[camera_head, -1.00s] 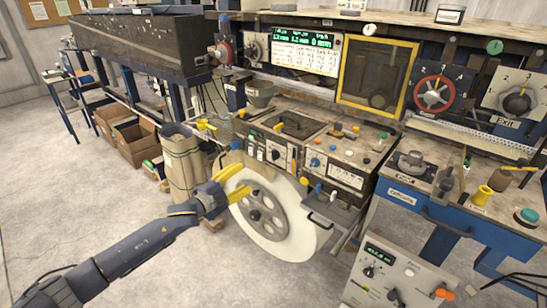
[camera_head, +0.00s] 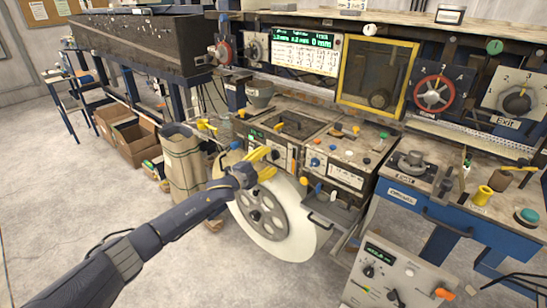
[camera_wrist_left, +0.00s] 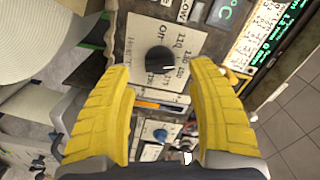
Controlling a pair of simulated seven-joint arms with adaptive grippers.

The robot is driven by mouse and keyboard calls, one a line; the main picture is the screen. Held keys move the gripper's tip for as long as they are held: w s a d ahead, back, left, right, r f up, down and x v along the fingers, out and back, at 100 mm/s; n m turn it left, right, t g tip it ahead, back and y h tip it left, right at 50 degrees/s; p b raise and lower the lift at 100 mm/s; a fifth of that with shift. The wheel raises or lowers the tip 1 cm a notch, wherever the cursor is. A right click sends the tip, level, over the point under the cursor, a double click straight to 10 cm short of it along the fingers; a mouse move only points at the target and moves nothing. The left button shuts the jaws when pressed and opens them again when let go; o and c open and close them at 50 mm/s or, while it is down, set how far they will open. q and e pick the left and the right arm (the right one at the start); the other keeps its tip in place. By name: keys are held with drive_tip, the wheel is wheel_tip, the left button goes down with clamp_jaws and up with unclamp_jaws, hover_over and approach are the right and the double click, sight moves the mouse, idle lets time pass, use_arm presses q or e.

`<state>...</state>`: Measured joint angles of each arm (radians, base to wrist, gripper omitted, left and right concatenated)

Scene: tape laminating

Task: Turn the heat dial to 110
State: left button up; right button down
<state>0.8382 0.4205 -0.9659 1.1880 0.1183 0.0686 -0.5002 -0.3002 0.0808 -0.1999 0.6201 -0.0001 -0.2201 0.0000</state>
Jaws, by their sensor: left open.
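The heat dial is a round black knob (camera_wrist_left: 159,60) on a pale plate with printed numbers around it, in the upper middle of the left wrist view. My left gripper (camera_wrist_left: 160,72) has its yellow fingers open, one on each side of the dial in that view. Whether they touch the dial cannot be told. In the head view my left gripper (camera_head: 268,164) is in front of the control panel (camera_head: 285,160), its fingers partly covering the dial area. The dial's exact setting is too small to read. My right gripper does not show.
A large white roll (camera_head: 290,225) with a grey hub is below the panel, close under my left arm. A blue knob (camera_wrist_left: 160,135) lies between the fingers in the wrist view. A brown sack-like bin (camera_head: 183,165) stands left.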

sight(273, 157)
use_arm(q)
drive_tip(key=shift+x, duration=1.7)
drive_tip(key=shift+o, duration=0.2)
clamp_jaws()
